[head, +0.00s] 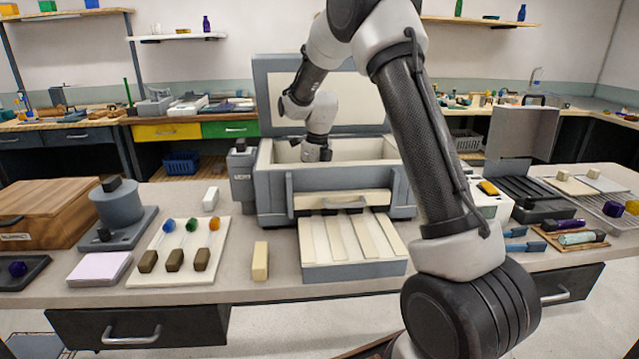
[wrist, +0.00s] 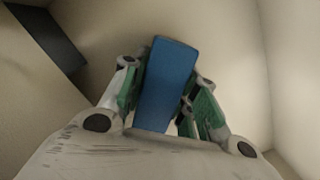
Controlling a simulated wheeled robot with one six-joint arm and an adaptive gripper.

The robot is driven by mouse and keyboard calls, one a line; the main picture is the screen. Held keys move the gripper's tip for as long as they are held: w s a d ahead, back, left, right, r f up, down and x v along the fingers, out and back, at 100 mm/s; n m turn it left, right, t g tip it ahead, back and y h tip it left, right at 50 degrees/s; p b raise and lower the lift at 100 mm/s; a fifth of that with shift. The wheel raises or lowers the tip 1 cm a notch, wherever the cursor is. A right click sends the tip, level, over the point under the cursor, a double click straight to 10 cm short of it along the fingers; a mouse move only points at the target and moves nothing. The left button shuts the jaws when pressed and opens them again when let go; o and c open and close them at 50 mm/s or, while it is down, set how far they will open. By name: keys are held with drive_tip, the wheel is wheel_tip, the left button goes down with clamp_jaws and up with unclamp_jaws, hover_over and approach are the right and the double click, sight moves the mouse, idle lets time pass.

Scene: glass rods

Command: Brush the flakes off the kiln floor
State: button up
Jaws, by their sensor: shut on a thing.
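The kiln (head: 269,186) is a grey box with a cream lining, in the middle of the bench. Its lid (head: 345,95) stands open at the back. My gripper (wrist: 166,92) reaches down into the kiln from above; in the head view the kiln's front wall hides its fingertips. In the wrist view its green-padded fingers are shut on a flat blue handle, which I take to be the brush (wrist: 167,75). Its bristles are hidden. Cream inner surfaces (wrist: 225,35) surround it in the wrist view. I make out no flakes in either view.
A slatted cream-and-grey tray (head: 353,271) stands before the kiln. Left are a board with colour-tipped rods (head: 158,285), a cream block (head: 260,261) and a wooden box (head: 45,212). Black equipment (head: 520,190) stands right. The kiln walls closely bound my gripper.

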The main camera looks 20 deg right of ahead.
drive_tip(key=shift+r, duration=3)
drive_tip(key=shift+r, duration=1.5)
